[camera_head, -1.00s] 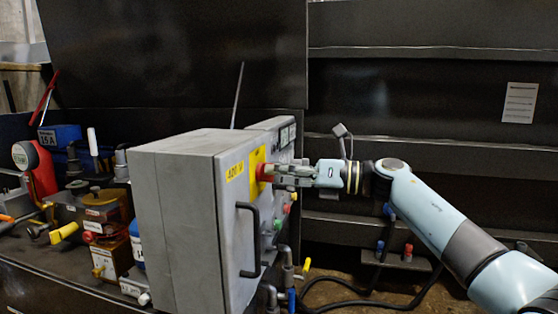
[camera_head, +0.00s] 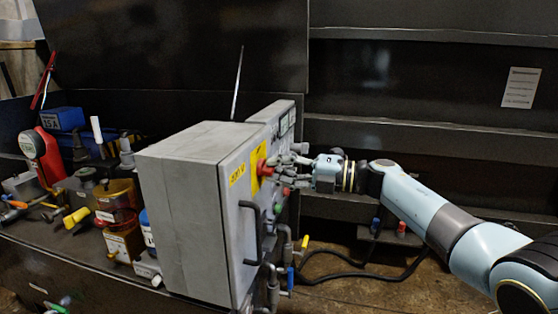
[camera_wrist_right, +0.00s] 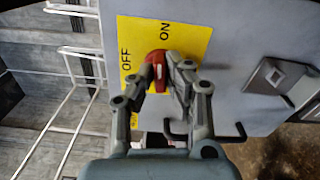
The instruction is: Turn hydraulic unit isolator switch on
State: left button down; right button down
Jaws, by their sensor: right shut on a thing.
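The isolator switch is a red rotary knob (camera_head: 262,167) on a yellow plate (camera_head: 255,178) on the front of a grey cabinet (camera_head: 183,215). In the right wrist view the same red knob (camera_wrist_right: 157,68) has a pale mark, and the yellow plate (camera_wrist_right: 185,38) reads OFF and ON. My right gripper (camera_head: 272,169) reaches the knob from the right. In the wrist view its fingers (camera_wrist_right: 158,82) are shut on the knob, one on each side. The fingers partly hide the knob and plate. My left gripper is out of view.
A black handle (camera_head: 251,233) sticks out of the cabinet door below the switch. A green button (camera_head: 277,208), pipes and valves (camera_head: 272,280) are close below my right gripper. Bottles and tools crowd the bench at left. Dark panels stand behind my right arm.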

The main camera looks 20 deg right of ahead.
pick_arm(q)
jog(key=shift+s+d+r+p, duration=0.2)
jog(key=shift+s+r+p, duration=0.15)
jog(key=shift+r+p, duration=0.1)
pick_arm(e)
jog(key=shift+m, duration=0.9)
jog(key=shift+f, duration=0.1)
jog(key=c, duration=1.3)
grip_release()
jog(key=shift+c, duration=0.2)
jog(key=v, duration=1.2)
